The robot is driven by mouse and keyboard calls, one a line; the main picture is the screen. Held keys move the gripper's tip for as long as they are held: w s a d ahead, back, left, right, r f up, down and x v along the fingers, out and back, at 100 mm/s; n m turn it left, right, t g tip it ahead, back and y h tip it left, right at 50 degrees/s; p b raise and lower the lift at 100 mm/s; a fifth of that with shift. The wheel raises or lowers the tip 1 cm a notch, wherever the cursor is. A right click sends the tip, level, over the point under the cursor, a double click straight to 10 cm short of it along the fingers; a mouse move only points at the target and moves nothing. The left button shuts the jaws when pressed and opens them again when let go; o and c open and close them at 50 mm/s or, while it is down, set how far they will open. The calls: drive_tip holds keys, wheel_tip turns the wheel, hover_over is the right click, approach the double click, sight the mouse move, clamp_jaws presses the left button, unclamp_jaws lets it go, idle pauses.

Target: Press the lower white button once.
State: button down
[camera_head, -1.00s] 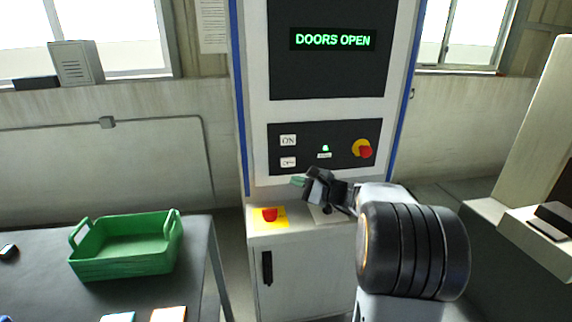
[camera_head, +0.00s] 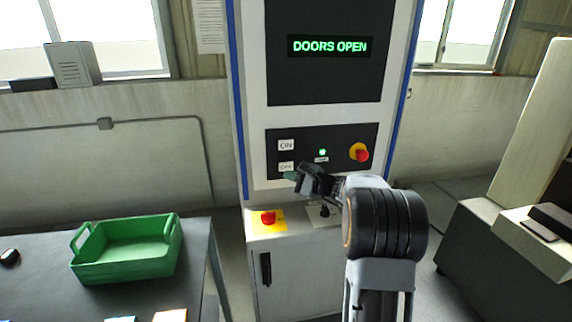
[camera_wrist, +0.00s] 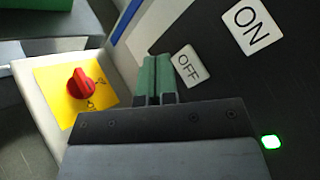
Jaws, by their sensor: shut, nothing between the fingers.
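The lower white button, marked OFF (camera_head: 286,167), is on the black control panel (camera_head: 350,136), below the white ON button (camera_head: 286,145). In the wrist view the OFF button (camera_wrist: 187,65) is just right of my green fingertips, and the ON button (camera_wrist: 252,26) is farther up and right. My gripper (camera_head: 289,175) is shut and empty, its tips close to the lower edge of the OFF button in the head view. In the wrist view (camera_wrist: 158,62) the two fingers lie side by side. I cannot tell whether they touch the button.
A red rotary switch (camera_head: 267,217) on a yellow plate sits on the ledge below. A green basket (camera_head: 125,268) stands on the table at left. The screen (camera_head: 330,46) reads DOORS OPEN.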

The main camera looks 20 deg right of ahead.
drive_tip(key=shift+w+d, duration=0.15)
drive_tip(key=shift+w, duration=0.55)
drive_tip(key=shift+w+d, duration=0.15)
drive_tip(key=shift+w, duration=0.5)
drive_tip(key=shift+w, duration=0.2)
idle(1.1)
drive_tip(key=shift+w+d, duration=0.1)
drive_tip(key=shift+w, duration=0.1)
drive_tip(key=shift+w, duration=0.4)
idle(0.7)
drive_tip(key=shift+s+f+b, duration=0.1)
drive_tip(key=shift+s+b, duration=0.15)
drive_tip(key=shift+b, duration=0.2)
drive_tip(key=shift+s+b, duration=0.4)
drive_tip(key=shift+s, duration=0.15)
drive_tip(key=shift+s+a+b, duration=0.2)
drive_tip(key=shift+s+b, duration=0.3)
drive_tip(key=shift+s, duration=0.3)
drive_tip(key=shift+s+a+b, duration=0.2)
drive_tip(key=shift+s+b, duration=0.3)
drive_tip(key=shift+s, duration=0.35)
drive_tip(key=shift+s+a+b, duration=0.2)
drive_tip(key=shift+s+b, duration=0.3)
drive_tip(key=shift+s, duration=0.3)
